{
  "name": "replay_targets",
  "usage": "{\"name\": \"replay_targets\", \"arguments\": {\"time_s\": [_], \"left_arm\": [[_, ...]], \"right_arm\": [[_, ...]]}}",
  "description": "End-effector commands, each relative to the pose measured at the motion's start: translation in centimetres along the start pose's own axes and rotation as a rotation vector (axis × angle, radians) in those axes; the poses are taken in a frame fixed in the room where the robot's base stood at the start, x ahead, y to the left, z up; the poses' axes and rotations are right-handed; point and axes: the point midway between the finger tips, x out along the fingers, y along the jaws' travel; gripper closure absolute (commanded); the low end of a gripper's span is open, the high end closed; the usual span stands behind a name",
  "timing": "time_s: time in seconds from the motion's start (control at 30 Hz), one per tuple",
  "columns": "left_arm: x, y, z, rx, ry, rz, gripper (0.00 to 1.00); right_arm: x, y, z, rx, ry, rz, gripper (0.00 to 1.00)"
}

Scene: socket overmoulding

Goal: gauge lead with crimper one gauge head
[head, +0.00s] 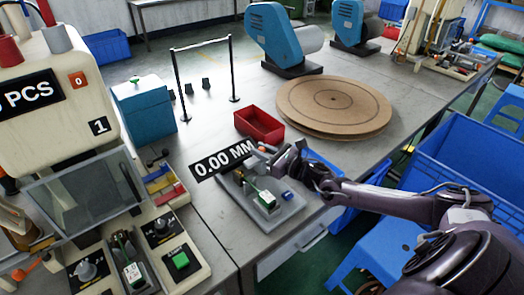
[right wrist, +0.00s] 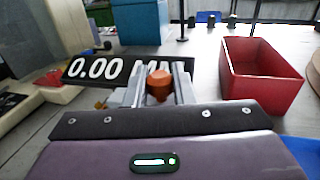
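The gauge is a grey plate (head: 285,212) on the near bench edge, with a black "0.00 MM" display (head: 222,160) behind it. A small white and green piece (head: 264,198) sits on the plate; its details are too small to tell. My right gripper (head: 277,152) is above the back of the gauge. In the right wrist view its grey fingers (right wrist: 160,88) stand close on both sides of an orange knob (right wrist: 159,82) and appear shut on it. The crimper (head: 60,110), marked "1", stands at the left with a clear guard. My left gripper is not in view.
A red bin (head: 259,125) stands just behind the gauge. Round brown boards (head: 335,103) lie beyond it. A teal box (head: 148,110) and a black frame stand at the back left. Blue crates (head: 475,165) are off the bench at right.

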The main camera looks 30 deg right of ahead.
Motion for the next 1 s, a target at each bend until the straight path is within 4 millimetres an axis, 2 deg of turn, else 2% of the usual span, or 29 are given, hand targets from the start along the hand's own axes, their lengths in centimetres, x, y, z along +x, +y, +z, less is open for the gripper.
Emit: {"name": "replay_targets", "arguments": {"time_s": [0.03, 0.13, 0.17, 0.4, 0.7, 0.97, 1.0], "left_arm": [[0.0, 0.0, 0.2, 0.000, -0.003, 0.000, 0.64], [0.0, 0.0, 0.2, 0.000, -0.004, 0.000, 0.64], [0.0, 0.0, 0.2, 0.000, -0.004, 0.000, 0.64], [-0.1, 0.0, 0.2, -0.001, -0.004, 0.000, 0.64], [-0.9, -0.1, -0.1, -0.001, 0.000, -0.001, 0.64], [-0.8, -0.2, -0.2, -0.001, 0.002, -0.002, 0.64], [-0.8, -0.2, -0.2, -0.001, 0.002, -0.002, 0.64]], "right_arm": [[0.0, 0.0, 0.0, 0.000, 0.000, 0.000, 0.86], [0.0, 0.0, 0.0, 0.000, 0.000, 0.000, 0.99], [0.0, 0.0, 0.0, 0.000, 0.000, 0.001, 1.00], [0.1, 0.4, 0.0, 0.001, -0.001, 0.001, 1.00], [1.2, 4.5, 0.1, 0.004, -0.001, 0.003, 1.00], [1.2, 4.8, -0.1, 0.004, -0.001, 0.006, 1.00], [1.2, 4.8, -0.1, 0.004, 0.000, 0.006, 0.72]]}}
